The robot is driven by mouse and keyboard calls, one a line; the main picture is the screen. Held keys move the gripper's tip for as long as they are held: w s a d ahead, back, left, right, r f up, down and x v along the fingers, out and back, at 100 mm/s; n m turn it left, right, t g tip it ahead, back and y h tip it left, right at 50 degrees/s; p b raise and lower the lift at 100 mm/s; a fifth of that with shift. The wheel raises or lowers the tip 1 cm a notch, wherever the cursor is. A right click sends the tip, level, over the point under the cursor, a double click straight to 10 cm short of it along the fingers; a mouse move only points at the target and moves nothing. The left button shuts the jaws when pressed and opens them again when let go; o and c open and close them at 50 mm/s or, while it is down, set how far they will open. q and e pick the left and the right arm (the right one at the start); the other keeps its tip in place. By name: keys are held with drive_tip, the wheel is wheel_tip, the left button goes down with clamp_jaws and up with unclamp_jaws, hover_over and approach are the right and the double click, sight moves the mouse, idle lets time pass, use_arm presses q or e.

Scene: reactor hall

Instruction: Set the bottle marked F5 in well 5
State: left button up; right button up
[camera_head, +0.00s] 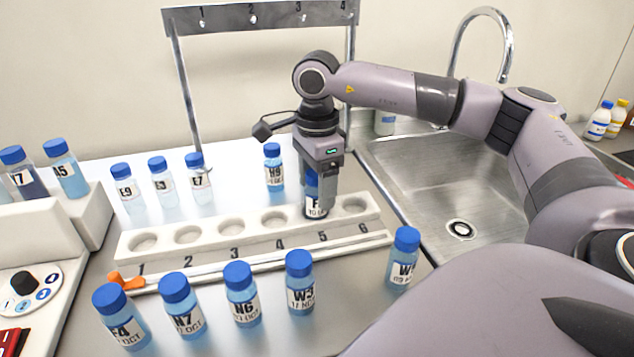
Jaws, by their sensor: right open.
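The white rack (210,250) has a row of wells numbered 1 to 6 along its front edge. A bottle (316,206) with a label starting with F stands upright at well 5, its base in the well; the rest of its mark is hidden. My right gripper (318,182) points straight down over this bottle, with its open fingers around the bottle's upper part. The gripper hides the cap. The other wells are empty. My left gripper is not in view.
Bottles E9 (127,188), E3 (163,182), E7 (198,178) and H9 (274,168) stand behind the rack. Several more, including N7 (182,307), N6 (242,295) and W3 (300,283), stand in front. A sink (445,185) lies right; a numbered frame (260,17) rises behind.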

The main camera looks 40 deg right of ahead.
wheel_tip(320, 180, up, 12)
drive_tip(key=shift+r, duration=0.1)
idle(0.8)
